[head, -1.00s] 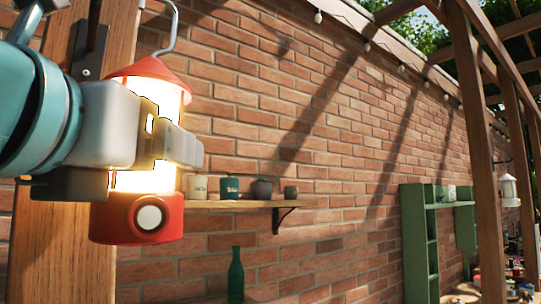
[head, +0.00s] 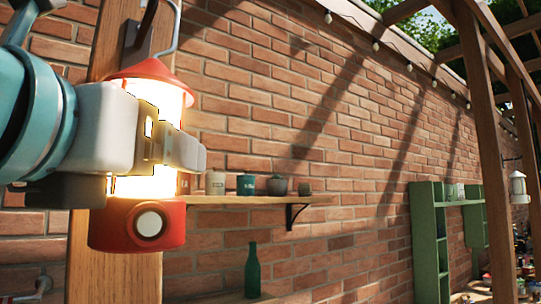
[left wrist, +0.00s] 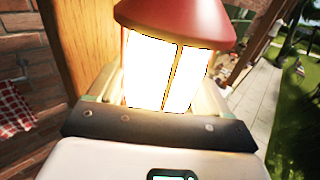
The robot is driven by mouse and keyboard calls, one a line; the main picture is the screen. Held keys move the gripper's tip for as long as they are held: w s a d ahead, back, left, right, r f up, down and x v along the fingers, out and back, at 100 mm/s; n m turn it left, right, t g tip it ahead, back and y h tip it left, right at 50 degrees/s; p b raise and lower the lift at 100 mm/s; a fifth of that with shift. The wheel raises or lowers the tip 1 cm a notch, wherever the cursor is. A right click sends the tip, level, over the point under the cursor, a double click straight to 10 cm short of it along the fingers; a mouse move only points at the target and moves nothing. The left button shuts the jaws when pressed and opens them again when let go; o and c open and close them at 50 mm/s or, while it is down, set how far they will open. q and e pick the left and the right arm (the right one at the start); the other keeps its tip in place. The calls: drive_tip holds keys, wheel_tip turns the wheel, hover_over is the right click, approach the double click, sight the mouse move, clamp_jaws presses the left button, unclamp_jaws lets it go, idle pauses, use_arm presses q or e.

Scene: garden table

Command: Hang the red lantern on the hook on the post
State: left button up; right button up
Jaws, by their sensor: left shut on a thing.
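The red lantern (head: 138,222) glows and hangs upright in my left gripper (head: 172,143), which is shut around its lit body. Its grey wire handle (head: 177,28) rises out of the top of the head view. The wooden post (head: 115,275) stands behind the lantern. The dark hook bracket (head: 139,36) is on the post, just left of the handle; its tip is cut off or hidden, and I cannot tell whether the handle touches it. The left wrist view shows the lantern's red cap (left wrist: 180,22) and bright glass between the fingers, with the post (left wrist: 82,42) beside it. My right gripper is not in view.
A brick wall (head: 290,100) runs behind. A wooden shelf (head: 255,199) holds several pots, with a green bottle (head: 252,270) below. A green shelf unit (head: 426,240) and pergola posts (head: 497,150) stand at the right. A white lantern (head: 518,187) hangs at the far right.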

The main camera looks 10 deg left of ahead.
use_arm(q)
drive_tip(key=shift+s+a, duration=0.4)
drive_tip(key=shift+a, duration=0.15)
drive_tip(key=shift+w+d, duration=0.1)
drive_tip(key=o, duration=1.3)
drive_tip(key=shift+w+d, duration=0.2)
drive_tip(key=shift+w+d+f, duration=0.1)
drive_tip(key=shift+d, duration=0.05)
drive_tip(key=shift+s+a, duration=0.25)
drive_tip(key=shift+s, duration=0.45)
drive_tip(key=shift+s+d, duration=0.3)
drive_tip(key=shift+s, duration=2.2)
drive_tip(key=shift+s+d, duration=0.25)
drive_tip(key=shift+s, duration=2.3)
drive_tip(key=shift+s+d, duration=0.3)
drive_tip(key=shift+s, duration=2.2)
